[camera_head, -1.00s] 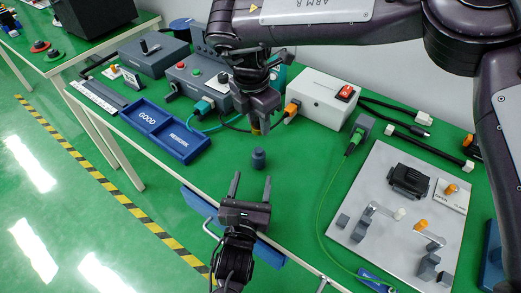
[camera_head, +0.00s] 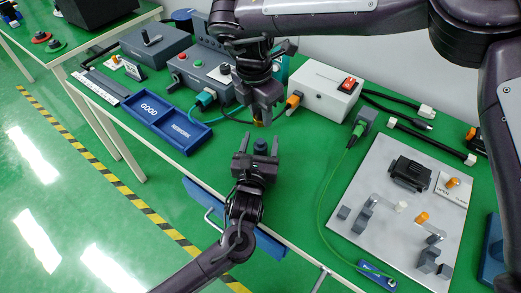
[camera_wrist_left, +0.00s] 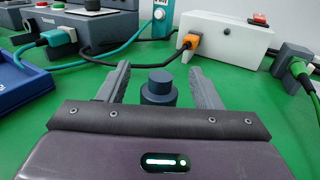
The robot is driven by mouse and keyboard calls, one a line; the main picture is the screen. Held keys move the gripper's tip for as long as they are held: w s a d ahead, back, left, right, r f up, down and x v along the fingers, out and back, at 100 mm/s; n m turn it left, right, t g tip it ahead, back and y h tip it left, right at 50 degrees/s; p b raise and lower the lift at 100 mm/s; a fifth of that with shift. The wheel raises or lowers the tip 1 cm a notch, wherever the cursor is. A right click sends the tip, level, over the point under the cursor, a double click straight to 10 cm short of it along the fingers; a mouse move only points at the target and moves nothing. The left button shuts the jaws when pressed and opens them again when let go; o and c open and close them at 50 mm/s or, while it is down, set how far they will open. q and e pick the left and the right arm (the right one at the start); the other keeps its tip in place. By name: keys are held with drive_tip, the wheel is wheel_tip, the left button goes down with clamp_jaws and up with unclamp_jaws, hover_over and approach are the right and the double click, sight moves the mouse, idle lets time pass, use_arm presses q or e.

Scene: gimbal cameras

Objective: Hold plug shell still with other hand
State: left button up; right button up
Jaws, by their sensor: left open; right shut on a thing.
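The plug shell (camera_head: 261,146) appears as a small dark blue-grey cylinder with a narrower top, upright on the green table. In the left wrist view the plug shell (camera_wrist_left: 158,90) stands between the two fingers, with gaps on both sides. My left gripper (camera_head: 258,141) is open around it, low over the table, and does not grip it. My right gripper (camera_head: 260,116) points down just behind and above the shell. It is shut on a small yellow-orange piece (camera_head: 258,123), mostly hidden by its fingers.
A blue GOOD/REWORK tray (camera_head: 165,125) lies to the left. Behind are a grey button box (camera_head: 197,77) and a white box (camera_head: 318,96) with a red switch and cables. A light-grey fixture board (camera_head: 385,225) lies to the right. The table's front edge runs below my left gripper.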

use_arm(q)
drive_tip(key=shift+w+d, duration=0.15)
drive_tip(key=shift+w, duration=0.8)
clamp_jaws()
use_arm(e)
hover_over(262, 140)
drive_tip(key=shift+s+a+f, duration=0.1)
drive_tip(key=shift+f, duration=1.15)
drive_tip(key=shift+s+a+f, duration=0.1)
drive_tip(key=shift+f, duration=1.15)
